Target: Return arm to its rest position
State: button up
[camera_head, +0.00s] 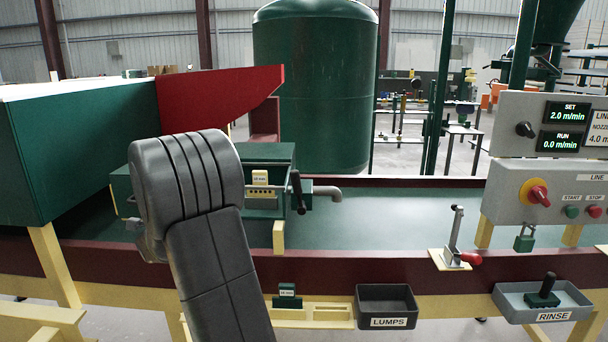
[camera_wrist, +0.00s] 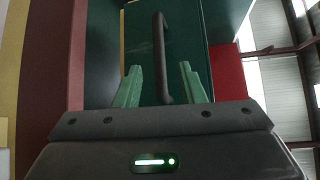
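My arm (camera_head: 205,225) is dark grey and rises at left of centre in the head view, bent over at its top. It hides my gripper in that view. In the wrist view, my gripper (camera_wrist: 161,85) shows two green fingers standing apart, so it is open. A dark bar-shaped handle (camera_wrist: 159,45) on a green surface appears between and beyond the fingers. Clear gaps show on both sides of it. I cannot tell how far it is from the fingertips.
A green box (camera_head: 262,158) with a dark lever (camera_head: 298,192) stands just right of my arm. A LUMPS tray (camera_head: 387,293), a RINSE tray (camera_head: 543,287) and a red-tipped clamp (camera_head: 455,243) sit along the front rail. A control panel (camera_head: 545,190) is at right. The green bed (camera_head: 395,215) is mostly clear.

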jog(key=p+x, duration=0.1)
jog(key=x, duration=0.7)
jog(key=shift+p, duration=0.4)
jog(key=s+d+p, duration=0.1)
jog(key=d+p, duration=0.3)
jog(key=d, duration=2.2)
jog(key=b+v, duration=0.1)
jog(key=v, duration=1.1)
jog(key=shift+b, duration=0.3)
jog(key=shift+s+d+f, duration=0.1)
